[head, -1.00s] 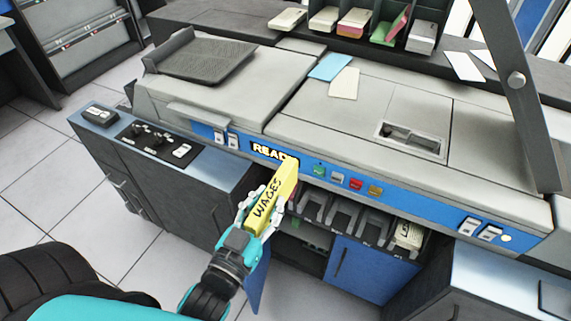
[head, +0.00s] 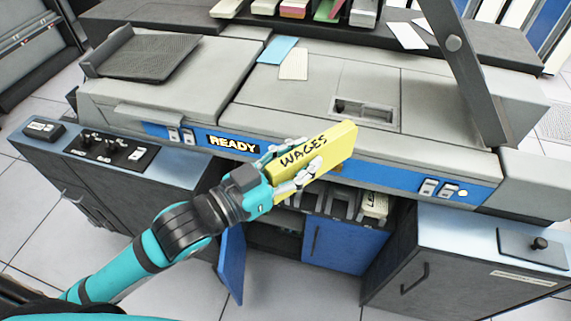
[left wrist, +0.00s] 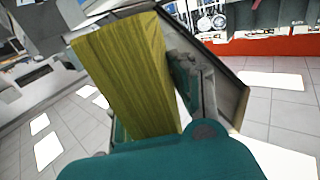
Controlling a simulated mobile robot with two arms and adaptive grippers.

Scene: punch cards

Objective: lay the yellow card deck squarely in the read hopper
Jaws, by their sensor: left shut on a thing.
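The yellow card deck (head: 338,146), lettered WAGES, is held in my left gripper (head: 306,157) in front of the card machine's blue front strip. The gripper is shut on the deck, with fingers along its two sides. The deck tilts upward to the right, its far end free. In the left wrist view the deck (left wrist: 125,72) fills the space between the fingers. The machine top has a recessed slot (head: 365,112) behind the deck and a dark ribbed tray (head: 150,56) at the left. No label shows which is the read hopper. My right gripper is out of view.
A blue card (head: 278,50) and a cream card (head: 294,64) lie on the machine top. A dark slanted cover (head: 470,75) stands at the right. Output pockets (head: 340,205) sit below the strip. A blue door (head: 231,262) hangs open under my arm.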

